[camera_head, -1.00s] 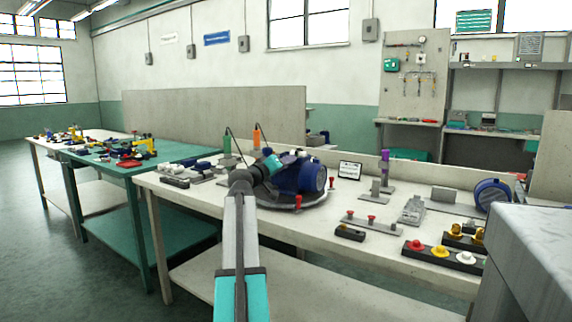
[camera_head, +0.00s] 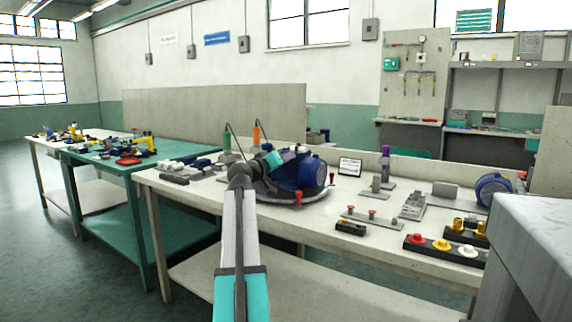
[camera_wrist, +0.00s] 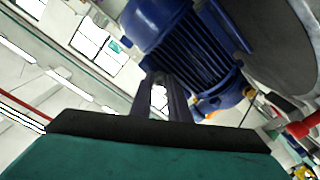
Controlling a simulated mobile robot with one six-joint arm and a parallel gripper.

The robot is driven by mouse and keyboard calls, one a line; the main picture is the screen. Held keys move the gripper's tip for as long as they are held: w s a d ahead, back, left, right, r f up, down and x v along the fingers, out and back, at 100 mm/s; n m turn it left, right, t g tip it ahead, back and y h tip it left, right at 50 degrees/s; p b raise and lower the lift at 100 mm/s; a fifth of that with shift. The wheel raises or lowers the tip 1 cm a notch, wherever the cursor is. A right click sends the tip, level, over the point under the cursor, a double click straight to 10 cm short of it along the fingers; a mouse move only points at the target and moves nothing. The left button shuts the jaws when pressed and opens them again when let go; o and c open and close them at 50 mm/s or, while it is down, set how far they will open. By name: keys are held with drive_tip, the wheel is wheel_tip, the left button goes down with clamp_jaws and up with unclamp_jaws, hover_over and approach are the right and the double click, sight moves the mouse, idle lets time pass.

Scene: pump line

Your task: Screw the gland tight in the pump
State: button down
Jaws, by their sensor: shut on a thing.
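The pump with its blue motor (camera_head: 312,172) sits on a round grey base plate (camera_head: 287,196) on the white bench. In the wrist view, the ribbed blue motor (camera_wrist: 172,40) fills the upper middle, very near my gripper. My gripper (camera_wrist: 163,88) points at the pump, with its two dark fingers close together. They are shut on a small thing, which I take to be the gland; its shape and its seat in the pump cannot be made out. In the head view, my own arm and wrist hide the fingertips and the gland.
Red pegs (camera_head: 298,198) stand at the plate's edge. A green bottle (camera_head: 227,137) and an orange one (camera_head: 256,134) stand behind. A small sign (camera_head: 350,167), a button strip (camera_head: 440,244) and another blue round part (camera_head: 493,188) lie to the right. A grey block (camera_head: 535,250) fills the near right.

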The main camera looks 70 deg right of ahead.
drive_tip(key=m+b, duration=0.2)
drive_tip(key=shift+f+b, duration=0.2)
drive_tip(key=shift+b, duration=0.15)
drive_tip(key=shift+r, duration=0.1)
drive_tip(key=c, duration=1.8)
unclamp_jaws()
drive_tip(key=shift+d, duration=0.1)
drive_tip(key=shift+o, duration=0.2)
drive_tip(key=shift+r+p, duration=0.15)
drive_tip(key=shift+p, duration=0.2)
drive_tip(key=shift+s+n+p, duration=0.1)
drive_tip(key=shift+n+p, duration=0.4)
drive_tip(key=shift+n, duration=0.1)
